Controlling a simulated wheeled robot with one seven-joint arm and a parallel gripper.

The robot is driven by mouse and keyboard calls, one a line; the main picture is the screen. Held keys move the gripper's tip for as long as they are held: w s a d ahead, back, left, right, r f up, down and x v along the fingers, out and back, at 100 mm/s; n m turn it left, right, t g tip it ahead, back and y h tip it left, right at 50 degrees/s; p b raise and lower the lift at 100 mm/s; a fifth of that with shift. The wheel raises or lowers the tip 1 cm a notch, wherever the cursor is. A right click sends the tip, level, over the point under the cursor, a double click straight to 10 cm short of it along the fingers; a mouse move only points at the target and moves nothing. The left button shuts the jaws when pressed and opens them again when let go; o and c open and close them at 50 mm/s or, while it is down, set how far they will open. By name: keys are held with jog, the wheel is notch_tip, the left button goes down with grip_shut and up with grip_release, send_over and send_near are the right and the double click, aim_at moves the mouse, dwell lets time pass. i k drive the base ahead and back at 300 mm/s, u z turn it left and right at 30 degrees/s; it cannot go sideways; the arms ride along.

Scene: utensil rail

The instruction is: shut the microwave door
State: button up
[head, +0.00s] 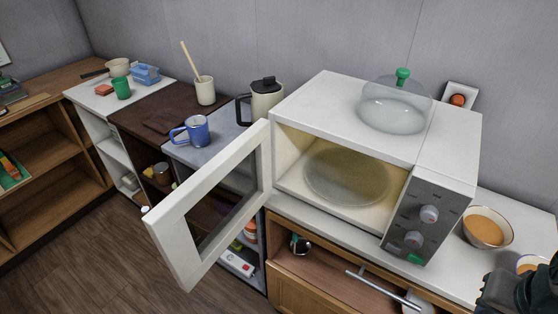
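The white microwave (443,150) stands on the counter at the right. Its door (184,214) is wide open, hinged on the left side and swung out toward the front left. The door has a white frame around a see-through window. Inside the lit cavity is a round glass turntable (346,176), with nothing on it. The control panel (424,217) with two knobs and a green button is to the right of the opening. A dark part at the lower right edge looks like part of my arm; my gripper's fingers are not visible.
A clear glass dome with a green knob (394,106) sits on top of the microwave. A bowl (487,228) stands right of it on the counter. A blue mug (190,131) and a kettle (265,98) stand behind the door. Below is an open drawer or shelf with a metal handle (384,288).

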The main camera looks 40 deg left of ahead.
aim_at(219, 200)
jog(key=z, duration=1.8)
jog(key=k, duration=2.1)
jog(key=u, duration=1.5)
jog(key=k, duration=0.5)
jog(key=u, duration=0.35)
jog(key=i, duration=0.55)
jog(key=u, duration=0.05)
